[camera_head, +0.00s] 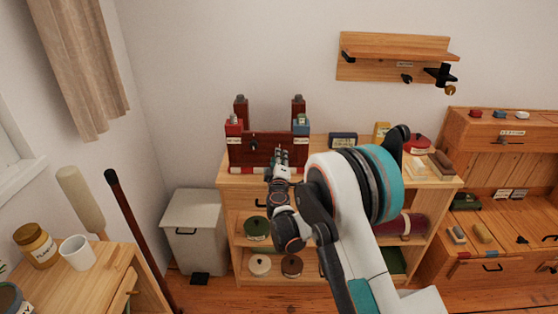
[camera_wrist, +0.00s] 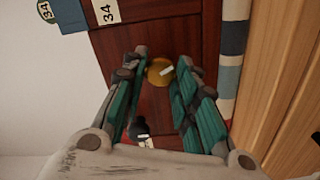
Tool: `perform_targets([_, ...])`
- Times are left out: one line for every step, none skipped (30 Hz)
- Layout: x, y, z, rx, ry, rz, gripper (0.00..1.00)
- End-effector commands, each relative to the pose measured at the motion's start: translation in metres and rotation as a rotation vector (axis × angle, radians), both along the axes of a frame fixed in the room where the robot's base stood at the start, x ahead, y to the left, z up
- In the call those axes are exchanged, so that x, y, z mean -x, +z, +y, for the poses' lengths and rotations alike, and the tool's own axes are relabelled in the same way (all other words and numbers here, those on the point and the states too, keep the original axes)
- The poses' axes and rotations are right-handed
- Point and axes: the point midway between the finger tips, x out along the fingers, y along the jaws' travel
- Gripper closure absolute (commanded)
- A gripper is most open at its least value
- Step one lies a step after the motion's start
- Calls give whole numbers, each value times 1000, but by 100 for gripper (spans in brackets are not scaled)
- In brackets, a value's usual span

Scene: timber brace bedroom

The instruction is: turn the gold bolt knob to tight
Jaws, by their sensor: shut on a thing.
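The gold bolt knob (camera_wrist: 157,78) is round with a pale mark on its face and sits on the dark red-brown wooden panel (camera_wrist: 190,32). In the wrist view it lies between the two fingers of my gripper (camera_wrist: 163,62), which is shut on it. In the head view my gripper (camera_head: 281,158) is at the front of the dark panel (camera_head: 240,153), right of its middle, and hides the gold knob. I cannot read any tight marking. A black knob (camera_wrist: 140,127) shows lower between the fingers, and on the panel's left in the head view (camera_head: 253,145).
The panel stands on a wooden shelf unit (camera_head: 238,182), with a red block (camera_head: 233,127) and a blue block (camera_head: 300,125) at its top. A striped strip (camera_wrist: 232,60) runs beside it. A wall rack (camera_head: 390,68) hangs at upper right. A bin (camera_head: 194,222) stands left.

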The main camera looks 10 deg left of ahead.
Motion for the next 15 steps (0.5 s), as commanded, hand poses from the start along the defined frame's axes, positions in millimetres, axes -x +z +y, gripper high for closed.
perform_targets([0,-1,-1,-40,-1,10,97])
perform_targets([0,-1,-1,-67,-1,16,97])
perform_targets([0,-1,-1,-101,-1,25,97])
perform_targets([0,0,-1,-126,-1,31,97])
perform_targets([0,-1,-1,-151,-1,37,97])
perform_targets([0,0,-1,-183,-1,44,97])
perform_targets([0,0,-1,-204,-1,49,97])
perform_targets([0,0,-1,-225,-1,55,97])
perform_targets([0,0,-1,-254,-1,61,97])
perform_targets([0,0,-1,-274,-1,66,97])
perform_targets([0,0,-1,-292,-1,70,97])
perform_targets([0,0,-1,-315,-1,76,97])
perform_targets([0,0,-1,-331,-1,80,97])
perform_targets([0,0,-1,-345,-1,83,97])
perform_targets([0,0,-1,-365,-1,88,97])
